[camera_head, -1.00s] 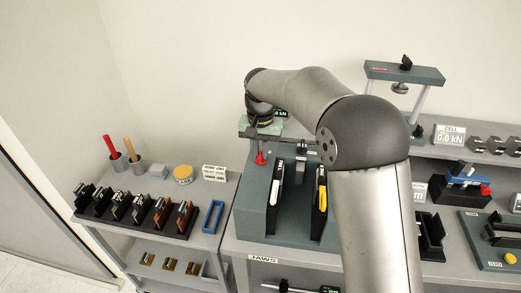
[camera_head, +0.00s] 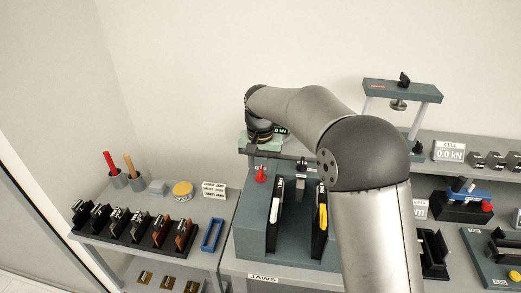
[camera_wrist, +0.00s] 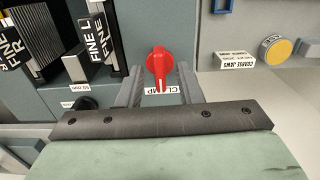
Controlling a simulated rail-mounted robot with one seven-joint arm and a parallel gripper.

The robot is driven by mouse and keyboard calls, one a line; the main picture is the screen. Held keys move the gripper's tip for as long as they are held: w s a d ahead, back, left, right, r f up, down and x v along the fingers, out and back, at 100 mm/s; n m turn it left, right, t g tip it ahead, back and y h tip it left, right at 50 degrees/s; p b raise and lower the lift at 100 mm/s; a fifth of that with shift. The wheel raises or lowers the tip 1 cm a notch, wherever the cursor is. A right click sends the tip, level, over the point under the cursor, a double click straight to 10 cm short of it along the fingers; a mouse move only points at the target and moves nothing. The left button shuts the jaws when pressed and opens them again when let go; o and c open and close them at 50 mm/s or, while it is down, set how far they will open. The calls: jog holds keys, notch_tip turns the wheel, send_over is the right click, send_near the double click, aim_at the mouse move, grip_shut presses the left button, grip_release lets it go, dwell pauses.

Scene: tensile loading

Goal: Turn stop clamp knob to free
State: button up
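The red stop clamp knob (camera_head: 261,174) is on the grey jaw fixture (camera_head: 246,215), at its back left. In the wrist view the knob (camera_wrist: 159,64) has its pointer toward my gripper, over a partly covered CLAMP label (camera_wrist: 164,90). My gripper (camera_wrist: 160,70) is open, with one finger on each side of the knob and a visible gap to both. I cannot tell how deep the knob lies between the fingertips. In the head view my wrist (camera_head: 260,128) is above and behind the knob, and the fingers are not clearly visible.
Black jaws marked FINE (camera_wrist: 97,35) stand close to the left finger in the wrist view. A COARSE JAWS block (camera_wrist: 236,61) and a yellow round tin (camera_wrist: 277,48) lie to the right. In the head view a rack of jaws (camera_head: 130,231) is on the left cart.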

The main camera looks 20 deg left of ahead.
aim_at(261, 170)
notch_tip(261, 170, up, 17)
dwell(0.4)
jog(key=s+d+f, duration=0.2)
jog(key=s+d, duration=0.2)
jog(key=d, duration=0.6)
jog(key=s+d+f, duration=0.2)
jog(key=s+d, duration=0.3)
jog(key=d, duration=0.5)
jog(key=s+d+f, duration=0.6)
jog(key=s, duration=0.3)
jog(key=s+d+f+m, duration=0.1)
jog(key=s+d+f, duration=0.5)
jog(key=s, duration=0.4)
jog(key=shift+d+f+t, duration=0.3)
jog(key=shift+t, duration=0.1)
